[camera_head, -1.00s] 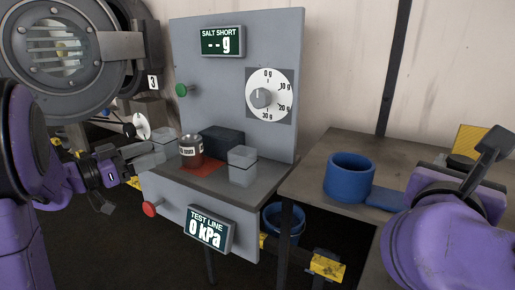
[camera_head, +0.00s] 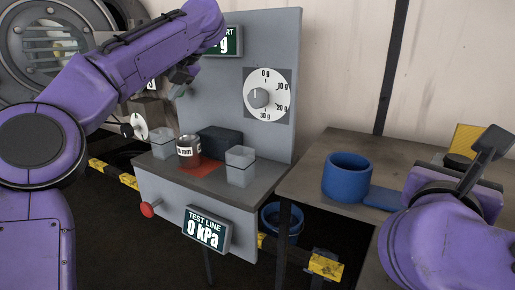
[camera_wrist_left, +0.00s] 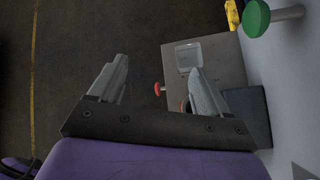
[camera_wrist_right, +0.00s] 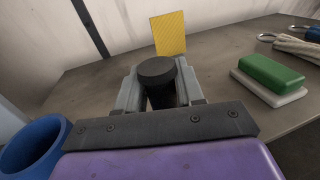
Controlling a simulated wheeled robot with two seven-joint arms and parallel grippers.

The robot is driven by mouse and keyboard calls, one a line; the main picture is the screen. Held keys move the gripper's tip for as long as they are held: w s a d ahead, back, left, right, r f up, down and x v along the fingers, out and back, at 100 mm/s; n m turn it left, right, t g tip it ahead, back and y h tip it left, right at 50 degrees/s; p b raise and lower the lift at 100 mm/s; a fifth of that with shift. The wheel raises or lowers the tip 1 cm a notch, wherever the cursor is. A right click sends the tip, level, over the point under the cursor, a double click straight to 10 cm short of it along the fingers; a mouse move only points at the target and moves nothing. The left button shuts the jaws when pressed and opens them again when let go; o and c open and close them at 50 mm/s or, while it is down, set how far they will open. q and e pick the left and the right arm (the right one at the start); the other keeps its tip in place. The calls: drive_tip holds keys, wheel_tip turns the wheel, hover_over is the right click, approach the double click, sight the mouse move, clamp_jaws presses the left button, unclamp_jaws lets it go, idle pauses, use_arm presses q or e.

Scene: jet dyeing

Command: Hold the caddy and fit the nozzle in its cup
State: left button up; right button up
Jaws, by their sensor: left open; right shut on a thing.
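The blue cup (camera_head: 347,176) stands upright on the right-hand table, with a flat blue piece (camera_head: 385,199) beside it; they look like the caddy. The cup's rim also shows in the right wrist view (camera_wrist_right: 32,146). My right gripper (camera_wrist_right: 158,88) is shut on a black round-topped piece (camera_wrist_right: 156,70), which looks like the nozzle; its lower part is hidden. This gripper is to the right of the blue cup. My left gripper (camera_wrist_left: 160,82) is open and empty, high in front of the grey panel's left side in the head view (camera_head: 180,82).
The grey stand (camera_head: 270,45) carries a dial (camera_head: 268,95), clear cups (camera_head: 240,166), a labelled tin (camera_head: 188,151) and a red knob (camera_head: 147,209). A green knob (camera_wrist_left: 257,18) sticks out near my left gripper. A yellow plate (camera_wrist_right: 168,34) and green block (camera_wrist_right: 272,72) are on the table.

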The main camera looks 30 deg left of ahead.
sight(188, 138)
use_arm(q)
drive_tip(key=w+d+f+m+t+h, duration=0.2)
drive_tip(key=d+t+h, duration=0.1)
drive_tip(key=d+h, duration=0.35)
drive_tip(key=x, duration=1)
drive_tip(key=shift+a+f, duration=0.2)
drive_tip(key=shift+f, duration=0.15)
drive_tip(key=shift+d, duration=0.1)
drive_tip(key=shift+r, duration=0.1)
clamp_jaws()
